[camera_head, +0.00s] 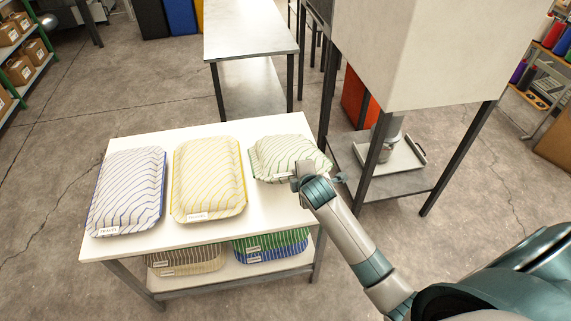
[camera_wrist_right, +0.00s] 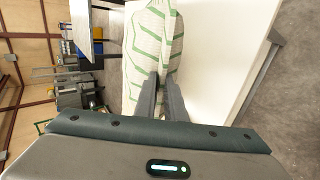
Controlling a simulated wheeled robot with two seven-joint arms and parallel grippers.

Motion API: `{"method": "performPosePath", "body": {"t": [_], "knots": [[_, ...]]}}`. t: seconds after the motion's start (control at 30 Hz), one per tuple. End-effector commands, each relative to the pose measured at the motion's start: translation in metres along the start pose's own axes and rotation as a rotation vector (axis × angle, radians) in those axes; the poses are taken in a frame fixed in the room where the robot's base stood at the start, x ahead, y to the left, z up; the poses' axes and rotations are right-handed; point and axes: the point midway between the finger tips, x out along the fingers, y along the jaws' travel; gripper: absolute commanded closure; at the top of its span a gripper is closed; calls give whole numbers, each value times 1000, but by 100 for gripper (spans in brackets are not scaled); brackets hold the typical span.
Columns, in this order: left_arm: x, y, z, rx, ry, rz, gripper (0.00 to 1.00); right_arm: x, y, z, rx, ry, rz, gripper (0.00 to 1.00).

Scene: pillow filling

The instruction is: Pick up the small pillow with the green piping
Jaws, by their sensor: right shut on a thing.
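The small pillow with green piping (camera_head: 285,153) is at the right end of the white table, white with green stripes. In the head view it looks slightly tilted; I cannot tell whether it still touches the tabletop. My right gripper (camera_head: 300,172) is at its near edge. In the right wrist view the right gripper's fingers (camera_wrist_right: 161,82) are close together on the striped pillow (camera_wrist_right: 150,45), shut on its fabric. My left gripper is in neither view.
The white table (camera_head: 255,215) also bears a blue-piped pillow (camera_head: 128,190) and a yellow-piped pillow (camera_head: 208,178). Folded striped pillows (camera_head: 270,246) lie on its lower shelf. A large pale hopper box (camera_head: 425,55) on dark legs stands close on the right. A metal table (camera_head: 250,35) is behind.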

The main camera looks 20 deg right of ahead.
Motion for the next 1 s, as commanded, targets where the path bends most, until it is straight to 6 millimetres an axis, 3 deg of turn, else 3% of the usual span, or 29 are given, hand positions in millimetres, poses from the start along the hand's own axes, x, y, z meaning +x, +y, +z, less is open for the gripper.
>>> {"method": "performPosePath", "body": {"t": [0.17, 0.7, 1.0], "knots": [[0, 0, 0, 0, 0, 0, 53, -11, 14, 0, -1, 0, -22, 100], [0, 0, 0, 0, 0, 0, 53, -72, 90, 0, -1, 1, -144, 100], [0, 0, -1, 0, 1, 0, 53, -84, 102, 0, -1, 0, -172, 100]]}}
